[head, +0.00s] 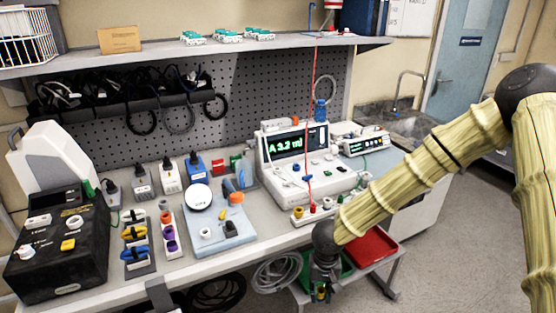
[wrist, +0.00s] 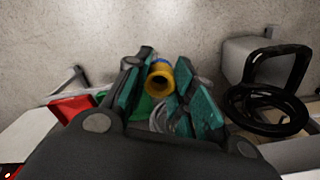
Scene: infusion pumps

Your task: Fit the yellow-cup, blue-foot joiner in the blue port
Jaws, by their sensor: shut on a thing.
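My gripper (head: 322,282) hangs low in front of the table's front edge, above the lower trays. It is shut on the joiner (wrist: 160,80). In the wrist view the joiner's yellow cup faces the camera between the green finger pads, with a little blue at its far end. In the head view the joiner (head: 321,294) is a small yellow spot, mostly hidden by the gripper. The pump (head: 300,165) stands on the table with a lit green display. Small coloured fittings sit along its front. I cannot tell for sure which is the blue port.
A red tray (head: 371,246) and a green tray (head: 341,267) lie below the table's right end. Coiled grey tubing (head: 276,273) hangs beside them. A thin red line (head: 312,105) runs from the shelf down to the pump. A black box (head: 58,252) and several connectors fill the table's left.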

